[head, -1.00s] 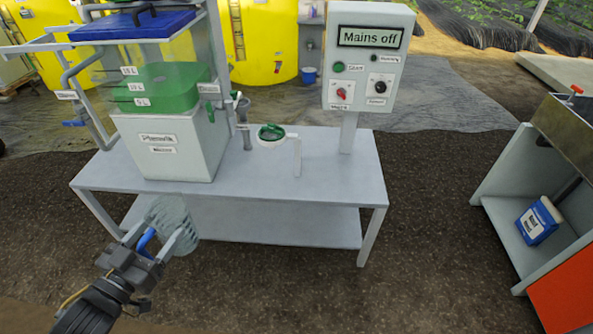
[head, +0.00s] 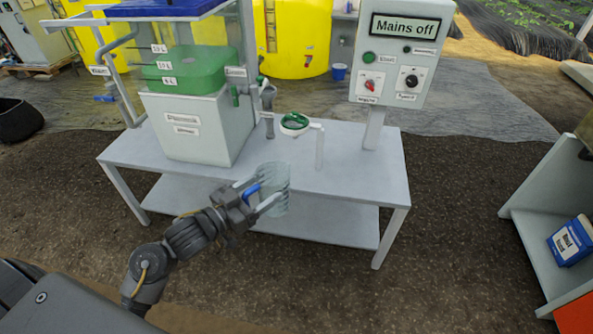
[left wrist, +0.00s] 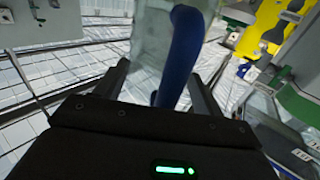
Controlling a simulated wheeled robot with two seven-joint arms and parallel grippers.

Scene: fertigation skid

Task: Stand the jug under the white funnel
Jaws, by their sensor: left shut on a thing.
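The jug (head: 274,188) is clear with a blue handle. My left gripper (head: 262,199) is shut on it by the blue handle, in front of the table's front edge. The jug looks upright in the head view. In the left wrist view the blue handle (left wrist: 181,52) stands between the two fingers (left wrist: 160,88), with the clear jug wall (left wrist: 148,45) beside it. The white funnel (head: 294,124), a white ring with green inside, sits on a post above the table, behind and to the right of the jug. My right gripper is not in view.
The grey table (head: 355,180) has free top around the funnel post. A white box with a green tank (head: 186,72) stands on its left. A switch panel (head: 400,55) reading "Mains off" rises at the back right. A blue container (head: 570,240) sits on a shelf at right.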

